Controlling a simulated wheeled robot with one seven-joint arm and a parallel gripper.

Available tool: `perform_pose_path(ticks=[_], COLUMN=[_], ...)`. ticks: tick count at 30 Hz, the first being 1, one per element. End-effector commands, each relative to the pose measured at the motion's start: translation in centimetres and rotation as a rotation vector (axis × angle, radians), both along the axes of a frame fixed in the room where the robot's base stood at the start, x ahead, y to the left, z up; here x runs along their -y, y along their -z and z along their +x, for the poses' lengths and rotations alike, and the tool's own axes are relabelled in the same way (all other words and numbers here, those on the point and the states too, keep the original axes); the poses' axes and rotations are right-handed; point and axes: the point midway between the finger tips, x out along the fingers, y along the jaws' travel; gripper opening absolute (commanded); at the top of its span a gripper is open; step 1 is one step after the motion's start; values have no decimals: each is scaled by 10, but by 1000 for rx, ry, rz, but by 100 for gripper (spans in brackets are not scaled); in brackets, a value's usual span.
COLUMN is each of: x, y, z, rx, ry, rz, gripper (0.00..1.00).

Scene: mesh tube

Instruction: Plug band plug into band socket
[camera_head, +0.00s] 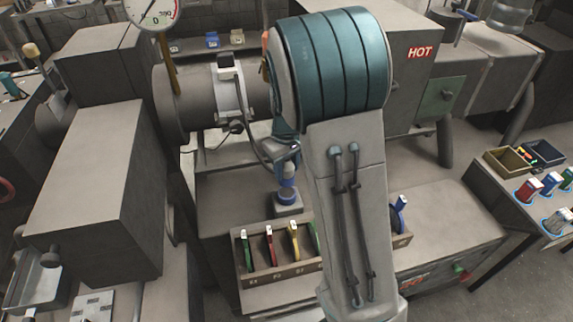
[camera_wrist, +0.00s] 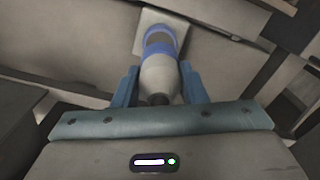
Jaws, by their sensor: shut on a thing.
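My gripper (camera_head: 287,160) points down at the middle of the bench, its fingers small and partly covered by my arm in the head view. In the wrist view my gripper (camera_wrist: 159,88) is shut on the band plug (camera_wrist: 160,74), a pale grey body with blue banding at its far end. The plug lines up with the band socket (camera_wrist: 150,20), a pale square block. In the head view the socket (camera_head: 288,206) stands upright on the bench, directly below the plug. The blue parts meet closely; I cannot tell how deep the plug sits.
A rack (camera_head: 278,275) with several coloured plugs stands in front of the socket, partly behind my arm. A dark cable (camera_head: 252,140) hangs from a white clamp (camera_head: 231,88) on the large tube. Open bench lies right of my arm. Small bins (camera_head: 510,162) are at far right.

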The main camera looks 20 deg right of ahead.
Motion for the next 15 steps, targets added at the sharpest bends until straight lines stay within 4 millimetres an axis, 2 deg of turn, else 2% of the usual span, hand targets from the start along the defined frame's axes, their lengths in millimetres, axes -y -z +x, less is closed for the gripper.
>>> perform_pose_path(ticks=[1, 6, 15], x=[0, 0, 0], y=[9, 25, 36], z=[0, 0, 0], rx=[0, 0, 0], ry=[0, 0, -1], rz=[0, 0, 0], gripper=[18, 18, 18])
